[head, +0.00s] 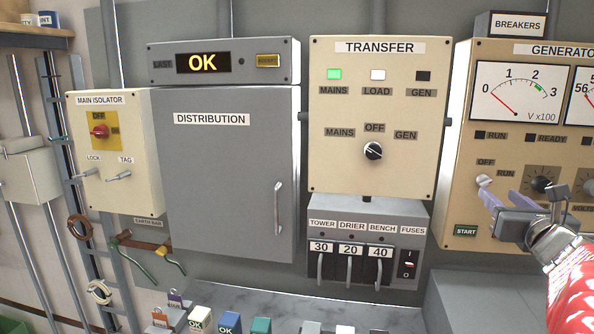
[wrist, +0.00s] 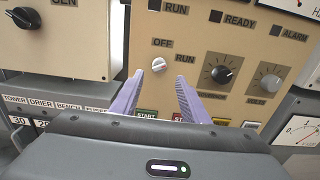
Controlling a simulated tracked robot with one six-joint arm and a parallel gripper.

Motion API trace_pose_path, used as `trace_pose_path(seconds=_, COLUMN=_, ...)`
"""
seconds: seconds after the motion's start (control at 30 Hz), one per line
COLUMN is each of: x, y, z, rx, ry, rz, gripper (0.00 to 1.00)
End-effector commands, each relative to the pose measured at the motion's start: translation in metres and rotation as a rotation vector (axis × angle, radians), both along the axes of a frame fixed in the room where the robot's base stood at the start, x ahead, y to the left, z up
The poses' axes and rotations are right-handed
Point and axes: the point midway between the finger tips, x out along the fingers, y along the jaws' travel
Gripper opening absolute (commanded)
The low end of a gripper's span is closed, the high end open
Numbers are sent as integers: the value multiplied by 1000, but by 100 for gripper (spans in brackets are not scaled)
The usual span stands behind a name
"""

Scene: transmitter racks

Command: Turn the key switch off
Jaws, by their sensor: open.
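The key switch (head: 484,181) is a small silver piece on the beige generator panel (head: 520,95), with an OFF label above it and a RUN label to its right. It also shows in the wrist view (wrist: 158,64), just beyond and between my fingertips. I cannot tell clearly which label it points to. My gripper (head: 499,194) has two purple fingers. In the wrist view my gripper (wrist: 160,77) is open and empty, the fingers spread to either side of the key switch and apparently short of it. In the head view the fingers reach in front of the panel from the lower right.
Right of the key switch are a black knob (wrist: 217,73) and a grey knob (wrist: 267,83). A green START label (head: 465,231) sits below it. The transfer panel (head: 335,165) with its rotary knob and the fuse box (head: 325,215) stand to the left. A grey ledge lies below.

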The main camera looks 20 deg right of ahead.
Motion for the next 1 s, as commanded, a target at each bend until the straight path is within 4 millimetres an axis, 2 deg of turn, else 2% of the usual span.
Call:
trace_pose_path(seconds=0.3, x=39, y=-21, z=-1, rx=1, ry=0, rz=4, gripper=41)
trace_pose_path(seconds=0.5, x=55, y=-31, z=0, rx=-1, ry=1, rz=3, gripper=41)
trace_pose_path(seconds=0.87, x=60, y=-34, z=0, rx=0, ry=0, rz=3, gripper=41)
trace_pose_path(seconds=1.0, x=60, y=-33, z=0, rx=0, ry=0, rz=3, gripper=34)
